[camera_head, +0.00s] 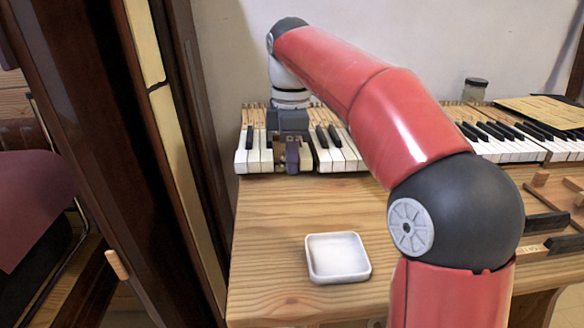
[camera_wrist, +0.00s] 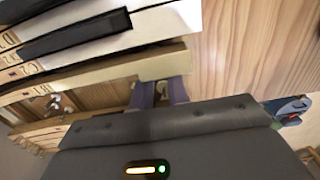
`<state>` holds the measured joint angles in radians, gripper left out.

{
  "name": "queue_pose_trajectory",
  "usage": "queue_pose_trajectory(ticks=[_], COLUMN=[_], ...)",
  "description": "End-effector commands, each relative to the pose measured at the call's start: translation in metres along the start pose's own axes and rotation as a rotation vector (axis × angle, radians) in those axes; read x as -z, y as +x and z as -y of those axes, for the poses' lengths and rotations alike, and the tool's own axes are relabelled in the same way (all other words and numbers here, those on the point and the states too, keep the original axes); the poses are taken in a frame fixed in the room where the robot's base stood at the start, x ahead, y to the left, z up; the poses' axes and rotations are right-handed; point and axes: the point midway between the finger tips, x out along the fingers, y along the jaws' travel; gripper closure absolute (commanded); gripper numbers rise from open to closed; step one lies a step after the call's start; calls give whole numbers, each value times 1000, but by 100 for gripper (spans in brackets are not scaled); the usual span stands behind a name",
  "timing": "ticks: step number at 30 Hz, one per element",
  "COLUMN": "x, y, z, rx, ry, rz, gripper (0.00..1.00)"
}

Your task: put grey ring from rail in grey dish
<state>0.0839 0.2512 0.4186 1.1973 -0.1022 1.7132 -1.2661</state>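The pale grey dish (camera_head: 338,277) is square, shallow and empty on the wooden table near its front edge. My gripper (camera_head: 298,158) is low at the left block of piano keys, where some keys are out. In the wrist view, its two purple-grey fingers (camera_wrist: 161,92) stand a little apart, pointing down beside a bare wooden key. A small pale patch shows between them, but I cannot tell whether it is the ring or wood. The grey ring is not clearly seen in either view. The rail under the keys is largely hidden by the gripper and keys.
More piano keys (camera_head: 505,150) run to the right behind my arm. Dark-and-wood pieces (camera_head: 545,222) lie at right. Bare tabletop (camera_head: 285,205) separates the keys from the dish.

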Motion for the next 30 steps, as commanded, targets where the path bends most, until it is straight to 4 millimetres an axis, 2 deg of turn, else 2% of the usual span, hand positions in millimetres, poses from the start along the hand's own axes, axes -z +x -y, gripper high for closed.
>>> queue_pose_trajectory(ticks=[30], x=[0], y=[-24], z=[0], rx=[0], ry=[0], rz=[0], gripper=[88])
